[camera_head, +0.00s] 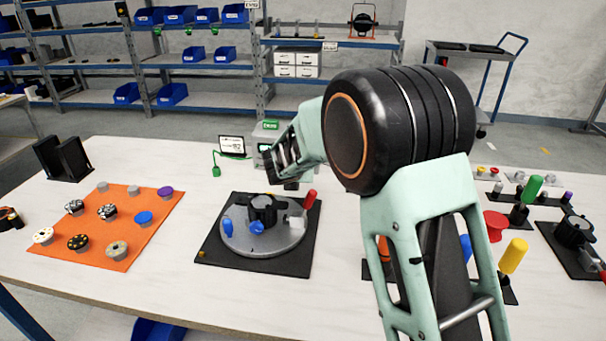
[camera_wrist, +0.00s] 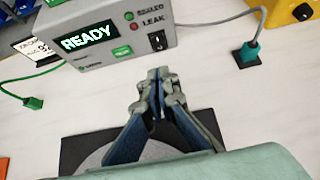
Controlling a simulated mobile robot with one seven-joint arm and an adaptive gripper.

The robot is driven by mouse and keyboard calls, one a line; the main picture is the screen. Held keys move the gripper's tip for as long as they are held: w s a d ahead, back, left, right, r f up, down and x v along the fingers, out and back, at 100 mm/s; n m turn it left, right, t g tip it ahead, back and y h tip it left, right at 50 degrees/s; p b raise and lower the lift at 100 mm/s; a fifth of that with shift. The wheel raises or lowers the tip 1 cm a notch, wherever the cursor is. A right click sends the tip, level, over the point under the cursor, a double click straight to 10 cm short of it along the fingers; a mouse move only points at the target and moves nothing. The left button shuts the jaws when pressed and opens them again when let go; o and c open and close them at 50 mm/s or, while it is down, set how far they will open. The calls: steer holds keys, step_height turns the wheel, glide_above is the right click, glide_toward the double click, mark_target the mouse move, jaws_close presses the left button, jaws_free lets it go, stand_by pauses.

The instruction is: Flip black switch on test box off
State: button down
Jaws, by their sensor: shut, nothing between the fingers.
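The test box (camera_wrist: 100,60) is grey-green and stands at the top left of the wrist view, with a lit green READY display (camera_wrist: 88,39). A black switch (camera_wrist: 157,40) sits at the lower right of its front panel; its position is too small to tell. My gripper (camera_wrist: 158,75) is shut and empty. In the wrist view its tips are just below the black switch and appear apart from it. The head view shows my gripper (camera_head: 272,165) in front of the box.
A round grey fixture (camera_head: 262,232) with a black part and red handle stands on a dark mat below my gripper. An orange mat (camera_head: 120,228) with several caps lies left. A green plug (camera_wrist: 248,50) and a yellow box (camera_wrist: 290,12) are right of the test box.

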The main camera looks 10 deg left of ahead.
stand_by(0.3)
steer(key=x, duration=1)
steer(key=shift+w+f+b, duration=0.1)
steer(key=shift+f+b, duration=0.2)
steer(key=shift+b, duration=0.85)
steer(key=shift+w+f+t+b, duration=0.1)
steer(key=shift+t+b, duration=0.2)
steer(key=shift+b, duration=0.8)
steer(key=shift+r, duration=0.35)
